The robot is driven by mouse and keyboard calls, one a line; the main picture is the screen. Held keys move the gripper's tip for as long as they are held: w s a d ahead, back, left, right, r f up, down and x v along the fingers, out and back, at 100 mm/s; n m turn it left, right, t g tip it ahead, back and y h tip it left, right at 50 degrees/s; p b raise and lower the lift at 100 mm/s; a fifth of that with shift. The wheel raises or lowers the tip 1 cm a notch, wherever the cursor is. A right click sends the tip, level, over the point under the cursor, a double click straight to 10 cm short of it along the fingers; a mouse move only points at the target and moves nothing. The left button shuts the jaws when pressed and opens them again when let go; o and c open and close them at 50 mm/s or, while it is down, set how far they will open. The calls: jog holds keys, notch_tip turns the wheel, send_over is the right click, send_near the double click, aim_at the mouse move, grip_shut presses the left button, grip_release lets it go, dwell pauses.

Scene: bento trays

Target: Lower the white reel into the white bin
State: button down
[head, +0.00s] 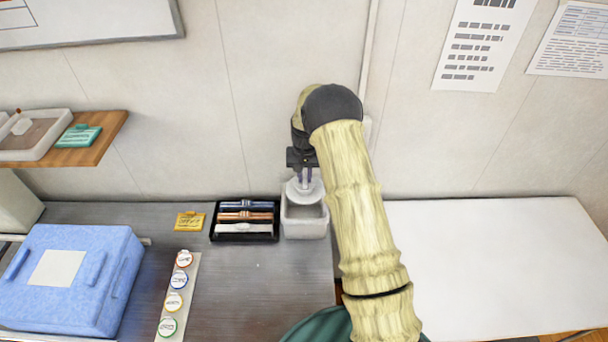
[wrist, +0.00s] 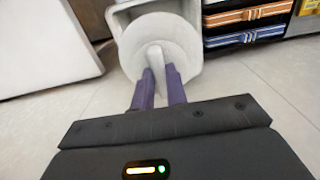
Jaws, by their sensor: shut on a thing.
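The white reel (wrist: 188,48) is a round disc with a raised middle. My gripper (wrist: 160,82) has purple fingers shut on that raised middle in the wrist view. In the head view my gripper (head: 305,180) points down and holds the reel (head: 303,190) over the back part of the white bin (head: 305,230). The bin is a small open box on the grey counter. Its rim (wrist: 122,14) shows behind the reel in the wrist view. The reel hides part of the opening, and I cannot tell how far its lower edge is from the rim.
A black tray (head: 244,237) with several banded bars stands close left of the bin. A yellow card (head: 189,222) lies further left, with a strip of round labels (head: 177,295) and a blue box (head: 75,275). A white table (head: 490,260) is clear at the right.

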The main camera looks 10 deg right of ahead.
jog(key=shift+w+f+b, duration=0.15)
jog(key=shift+f+b, duration=0.2)
jog(key=shift+f, duration=0.5)
jog(key=shift+d+f, duration=0.15)
jog(key=shift+f, duration=0.35)
jog(key=shift+a+f+b, duration=0.2)
jog(key=shift+f+b, duration=0.6)
jog(key=shift+f, duration=0.3)
notch_tip(320, 180, down, 5)
jog(key=b, duration=0.3)
jog(key=shift+f+b, duration=0.15)
jog(key=shift+b, duration=0.2)
jog(key=shift+f+b, duration=2.1)
jog(key=shift+f, duration=1)
